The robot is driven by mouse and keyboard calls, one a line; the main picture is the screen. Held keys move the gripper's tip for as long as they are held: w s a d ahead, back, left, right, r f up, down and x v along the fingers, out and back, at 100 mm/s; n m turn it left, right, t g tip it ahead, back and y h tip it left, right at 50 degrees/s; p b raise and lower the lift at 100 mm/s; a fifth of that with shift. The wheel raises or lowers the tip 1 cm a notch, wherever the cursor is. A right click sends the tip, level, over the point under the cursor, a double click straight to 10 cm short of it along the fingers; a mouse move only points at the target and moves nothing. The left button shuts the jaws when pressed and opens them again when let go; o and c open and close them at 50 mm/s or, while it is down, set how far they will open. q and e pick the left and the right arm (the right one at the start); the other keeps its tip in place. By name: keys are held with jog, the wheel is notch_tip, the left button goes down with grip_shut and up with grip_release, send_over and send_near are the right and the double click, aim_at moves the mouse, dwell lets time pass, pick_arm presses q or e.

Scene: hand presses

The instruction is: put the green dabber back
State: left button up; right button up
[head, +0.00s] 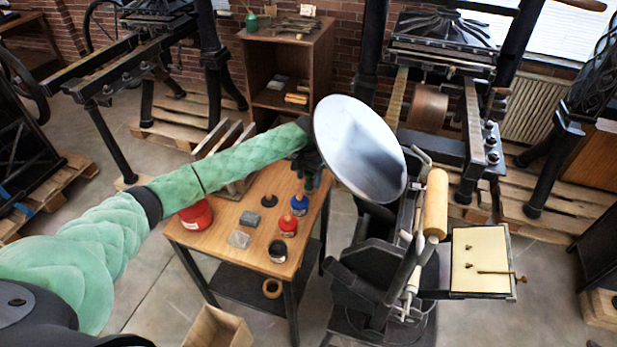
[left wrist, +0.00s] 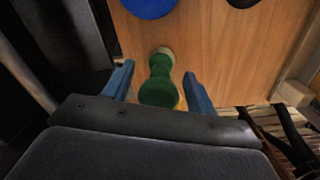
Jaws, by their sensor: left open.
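The green dabber (left wrist: 159,88) shows in the left wrist view, with a rounded green end toward me and a paler part at its far end. It lies between the two blue fingers of my left gripper (left wrist: 158,80), which are open with gaps on both sides. I cannot tell whether it touches the wooden table (head: 226,262). In the head view my left gripper (head: 311,180) is over the table's back right corner, and the dabber is hidden or too small to make out. Beside it stand a blue pot (head: 299,206) and a red pot (head: 288,227). My right gripper is not in view.
The press with its round steel disc (head: 362,150) stands close to the right of my left gripper. On the table are a red tub (head: 195,214), a grey block (head: 250,218) and a dark pot (head: 278,251). A wooden shelf (head: 290,48) stands behind.

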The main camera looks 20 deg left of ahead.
pick_arm(q)
jog(key=shift+r, duration=0.5)
notch_tip(320, 180, up, 10)
jog(key=b, duration=0.3)
jog(key=shift+w+b, duration=0.15)
jog(key=shift+b, duration=0.15)
jog(key=shift+a+r, duration=0.1)
jog(key=shift+r, duration=0.5)
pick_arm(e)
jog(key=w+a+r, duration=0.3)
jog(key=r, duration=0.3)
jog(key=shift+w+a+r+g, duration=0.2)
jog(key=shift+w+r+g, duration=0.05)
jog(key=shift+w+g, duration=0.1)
